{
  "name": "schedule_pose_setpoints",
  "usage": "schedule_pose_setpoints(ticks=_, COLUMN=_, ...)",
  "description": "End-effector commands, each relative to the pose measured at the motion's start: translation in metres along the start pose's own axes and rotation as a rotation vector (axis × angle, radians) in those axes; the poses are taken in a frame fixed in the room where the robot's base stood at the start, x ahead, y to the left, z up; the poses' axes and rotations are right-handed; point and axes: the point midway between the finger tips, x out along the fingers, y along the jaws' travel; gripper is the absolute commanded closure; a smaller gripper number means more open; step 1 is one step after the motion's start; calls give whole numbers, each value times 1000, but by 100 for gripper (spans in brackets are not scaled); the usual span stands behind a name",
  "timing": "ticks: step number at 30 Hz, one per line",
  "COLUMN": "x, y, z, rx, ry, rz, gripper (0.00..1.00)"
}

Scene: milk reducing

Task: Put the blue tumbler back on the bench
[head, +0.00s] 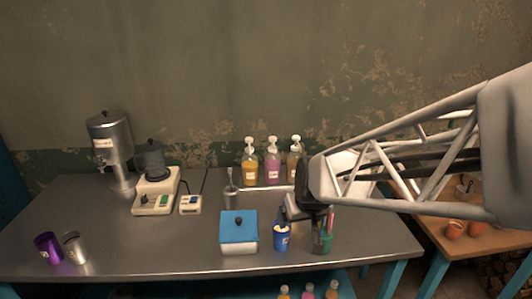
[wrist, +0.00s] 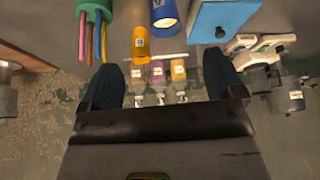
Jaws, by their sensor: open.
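The blue tumbler (head: 282,239) stands upright near the front of the metal bench (head: 150,240), right of the blue-lidded box. It also shows at the top of the wrist view (wrist: 164,14), apart from my fingers. My gripper (head: 292,212) is over the bench just behind the tumbler in the head picture. In the wrist view my gripper (wrist: 164,62) has its two fingers spread and nothing clamped.
A green cup of coloured sticks (head: 323,243) stands right of the tumbler, and the blue-lidded box (head: 238,232) left. Several pump bottles (head: 272,165) stand behind. A purple cup (head: 48,247) and metal cup (head: 74,247) are far left.

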Motion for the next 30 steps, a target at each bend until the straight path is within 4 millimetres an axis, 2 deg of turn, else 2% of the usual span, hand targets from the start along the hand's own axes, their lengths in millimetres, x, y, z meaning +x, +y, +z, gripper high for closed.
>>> schedule_pose_setpoints(ticks=1, x=-18, y=1, z=10, rx=13, ry=-13, rz=3, gripper=12)
schedule_pose_setpoints(ticks=6, x=-78, y=5, z=61, rx=71, ry=-92, rz=25, gripper=12)
schedule_pose_setpoints(ticks=12, x=-129, y=7, z=122, rx=142, ry=-179, rz=66, gripper=12)
schedule_pose_setpoints(ticks=15, x=-142, y=8, z=141, rx=167, ry=-207, rz=82, gripper=12)
schedule_pose_setpoints(ticks=18, x=-148, y=8, z=151, rx=180, ry=-222, rz=91, gripper=12)
schedule_pose_setpoints(ticks=30, x=-150, y=8, z=154, rx=183, ry=-227, rz=92, gripper=12)
